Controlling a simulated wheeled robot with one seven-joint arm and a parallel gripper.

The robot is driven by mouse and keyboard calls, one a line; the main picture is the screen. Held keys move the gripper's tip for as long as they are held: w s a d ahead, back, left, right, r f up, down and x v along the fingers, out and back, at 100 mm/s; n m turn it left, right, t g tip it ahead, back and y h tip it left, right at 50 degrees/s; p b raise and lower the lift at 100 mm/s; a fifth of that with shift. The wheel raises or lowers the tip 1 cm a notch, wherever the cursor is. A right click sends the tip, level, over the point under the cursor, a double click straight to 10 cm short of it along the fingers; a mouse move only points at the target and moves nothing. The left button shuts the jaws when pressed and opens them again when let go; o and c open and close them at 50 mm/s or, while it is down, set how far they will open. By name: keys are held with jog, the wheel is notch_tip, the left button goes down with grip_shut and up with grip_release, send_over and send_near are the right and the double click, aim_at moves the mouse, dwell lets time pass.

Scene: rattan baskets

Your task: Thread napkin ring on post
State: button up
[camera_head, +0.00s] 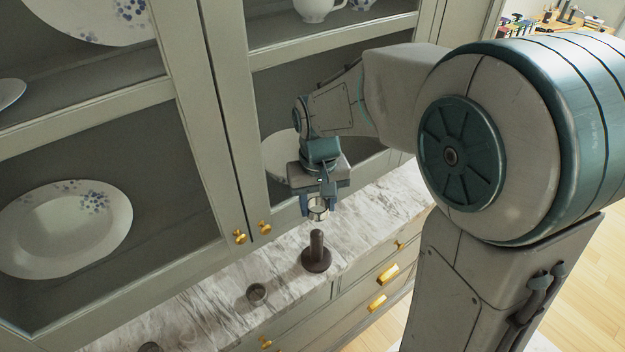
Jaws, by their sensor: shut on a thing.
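My gripper (318,203) points down above the marble counter and is shut on a small silvery napkin ring (319,210). The dark brown post (317,250) stands upright on a round base on the counter. The held ring is above the top of the post, apart from it, with a gap between them in this view. A second ring-like grey piece (257,293) lies on the counter to the left of the post, nearer the front edge. A dark round thing (149,347) shows partly at the bottom edge; I cannot tell what it is.
A grey-green cabinet with glass doors (237,140) rises behind the marble counter (215,310), with plates (65,228) and a cup (313,10) inside. Gold knobs (264,227) jut from its doors. Drawers with gold handles (388,273) are below. The counter around the post is mostly clear.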

aim_at(317, 232)
jog(key=shift+w, duration=0.4)
jog(key=shift+s+f+b, duration=0.2)
jog(key=shift+f+b, duration=1.05)
jog(key=shift+f, duration=0.25)
jog(key=shift+s+f+b, duration=0.15)
jog(key=shift+f+b, duration=1.05)
jog(key=shift+f, duration=0.25)
jog(key=shift+f+b, duration=1.45)
jog(key=shift+f, duration=0.35)
jog(key=o, duration=1.1)
jog(key=shift+c, duration=0.2)
jog(key=shift+r, duration=0.15)
